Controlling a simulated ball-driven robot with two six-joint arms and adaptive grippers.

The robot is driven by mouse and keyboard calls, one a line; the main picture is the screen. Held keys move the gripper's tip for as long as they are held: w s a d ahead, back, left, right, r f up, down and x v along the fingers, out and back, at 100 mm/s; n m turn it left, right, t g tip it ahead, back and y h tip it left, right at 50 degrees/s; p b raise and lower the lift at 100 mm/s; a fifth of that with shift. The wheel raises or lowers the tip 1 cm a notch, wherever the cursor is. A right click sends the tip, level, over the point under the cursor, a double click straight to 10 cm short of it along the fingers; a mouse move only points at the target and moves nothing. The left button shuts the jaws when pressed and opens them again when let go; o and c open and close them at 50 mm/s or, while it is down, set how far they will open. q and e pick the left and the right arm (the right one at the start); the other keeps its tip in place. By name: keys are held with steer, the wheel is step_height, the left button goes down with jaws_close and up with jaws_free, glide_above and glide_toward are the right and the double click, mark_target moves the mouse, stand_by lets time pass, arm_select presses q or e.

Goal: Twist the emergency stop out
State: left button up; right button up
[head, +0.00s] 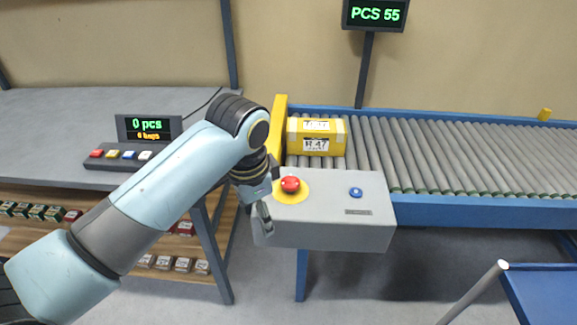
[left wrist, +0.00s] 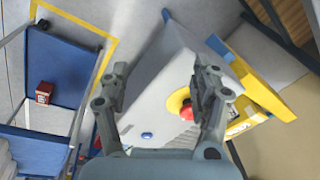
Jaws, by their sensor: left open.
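The emergency stop is a red mushroom button (head: 290,185) on a yellow disc, on top of a grey control box (head: 330,233). In the left wrist view the red button (left wrist: 187,111) shows beside the right-hand finger, partly hidden by it. My left gripper (head: 264,215) is at the left edge of the box, just left of the button. In the left wrist view its fingers (left wrist: 160,95) are spread apart with nothing held between them. The button is not clearly between the fingertips. My right gripper is in neither view.
A blue button (head: 355,192) sits on the same box. A yellow package (head: 316,137) lies on the roller conveyor (head: 440,155) behind the box. A yellow stop (head: 279,125) stands at the conveyor's end. A grey table (head: 60,115) with a button panel (head: 125,153) is at left.

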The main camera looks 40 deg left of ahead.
mark_target(291, 179)
arm_select(q)
steer(key=shift+m+g, duration=0.3)
steer(key=shift+m, duration=0.4)
steer(key=w, duration=0.1)
steer(key=w+r, duration=0.1)
steer(key=w, duration=0.1)
steer(key=w+r, duration=0.1)
steer(key=shift+w+a+r, duration=0.15)
steer(key=shift+w+a, duration=0.1)
steer(key=shift+w, duration=0.15)
steer(key=w+r+m+p, duration=0.2)
steer(key=w+r+m, duration=0.1)
steer(key=w+r, duration=0.4)
steer(key=shift+g+h, duration=0.4)
steer(key=shift+g, duration=0.1)
steer(key=f, duration=0.9)
steer(key=shift+w+a+f+b, duration=0.2)
steer(key=shift+w+a+b, duration=0.1)
steer(key=shift+a, duration=0.05)
steer(key=shift+f, duration=0.55)
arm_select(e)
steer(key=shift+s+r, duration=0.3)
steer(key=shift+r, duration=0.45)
